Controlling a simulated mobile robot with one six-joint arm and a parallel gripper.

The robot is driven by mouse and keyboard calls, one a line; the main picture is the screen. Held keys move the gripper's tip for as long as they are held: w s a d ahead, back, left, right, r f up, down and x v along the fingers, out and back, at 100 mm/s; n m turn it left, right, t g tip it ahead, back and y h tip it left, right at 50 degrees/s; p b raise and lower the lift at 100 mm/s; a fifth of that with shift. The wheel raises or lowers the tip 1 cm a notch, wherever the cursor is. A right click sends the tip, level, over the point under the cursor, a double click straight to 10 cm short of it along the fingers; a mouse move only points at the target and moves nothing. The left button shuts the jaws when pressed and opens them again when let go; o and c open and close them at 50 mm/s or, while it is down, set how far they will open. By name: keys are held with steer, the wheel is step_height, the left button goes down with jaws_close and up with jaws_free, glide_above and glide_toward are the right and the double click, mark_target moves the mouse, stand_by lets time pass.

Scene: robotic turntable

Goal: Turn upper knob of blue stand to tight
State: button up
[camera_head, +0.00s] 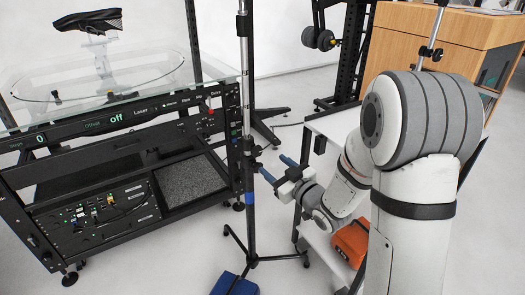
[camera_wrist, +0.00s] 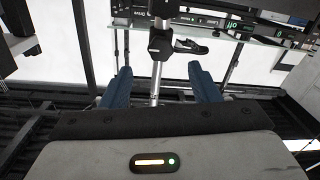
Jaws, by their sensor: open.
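The blue stand is a thin upright pole (camera_head: 247,105) with a blue band (camera_head: 250,198) low on it and splayed black legs. A black clamp knob (camera_head: 256,151) sits partway up the pole. In the wrist view the black knob (camera_wrist: 160,43) is ahead of my gripper, near the middle of the gap and beyond the fingertips. My gripper (camera_head: 277,168) is open, with blue fingers, just right of the pole and slightly below the knob. In the wrist view my gripper (camera_wrist: 159,72) shows empty. Whether the knob is loose or tight cannot be told.
A black turntable rack (camera_head: 120,130) with a glass top stands close left of the pole. A blue block (camera_head: 234,285) lies by the stand's legs. A white table (camera_head: 335,125) and an orange box (camera_head: 351,241) are at right. Floor in front of the rack is clear.

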mark_target(259, 152)
steer(key=b+x, duration=0.1)
steer(key=x, duration=0.6)
steer(key=shift+w+a, duration=0.25)
steer(key=shift+c, duration=0.4)
steer(key=c, duration=0.9)
